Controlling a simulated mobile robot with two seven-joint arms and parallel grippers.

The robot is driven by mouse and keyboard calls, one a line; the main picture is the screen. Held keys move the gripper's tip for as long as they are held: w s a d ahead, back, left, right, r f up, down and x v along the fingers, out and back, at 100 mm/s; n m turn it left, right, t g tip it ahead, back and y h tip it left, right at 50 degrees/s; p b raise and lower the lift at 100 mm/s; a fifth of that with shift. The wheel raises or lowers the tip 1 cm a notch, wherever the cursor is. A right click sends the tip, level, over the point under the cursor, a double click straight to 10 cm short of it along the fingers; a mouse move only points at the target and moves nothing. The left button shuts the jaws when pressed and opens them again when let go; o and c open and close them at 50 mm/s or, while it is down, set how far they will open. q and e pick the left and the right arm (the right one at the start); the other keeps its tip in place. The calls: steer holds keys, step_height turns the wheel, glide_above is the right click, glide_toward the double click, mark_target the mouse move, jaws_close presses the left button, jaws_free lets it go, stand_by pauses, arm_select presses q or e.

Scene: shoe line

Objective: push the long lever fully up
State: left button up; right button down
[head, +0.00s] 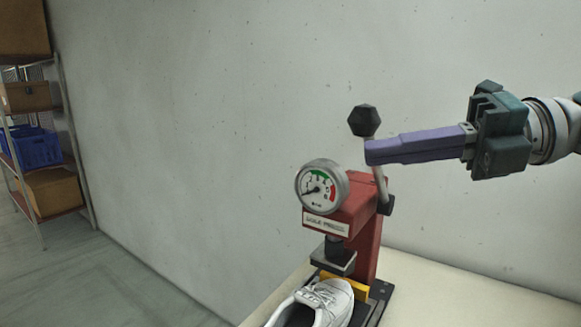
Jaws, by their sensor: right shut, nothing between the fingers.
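The long lever (381,186) is on the right side of the red sole press (365,235). It stands nearly upright, with a black faceted knob (364,120) at its top. My right gripper (367,152) comes in from the right, shut and empty. Its purple fingers cross in front of the lever just below the knob and hide part of the shaft; I cannot tell whether they touch it. The round gauge (322,187) on the press has its needle at the low left. A white shoe (322,301) sits under the dark press pad (334,257). My left gripper is not in view.
The press stands on a pale table (445,290) against a plain grey wall (220,110). The table right of the press is clear. A metal shelf (72,130) with boxes and a blue crate (36,149) stands far left.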

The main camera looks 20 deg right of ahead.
steer(key=b+v, duration=0.3)
steer(key=v, duration=0.5)
steer(key=shift+d+r, duration=0.25)
steer(key=shift+r, duration=0.05)
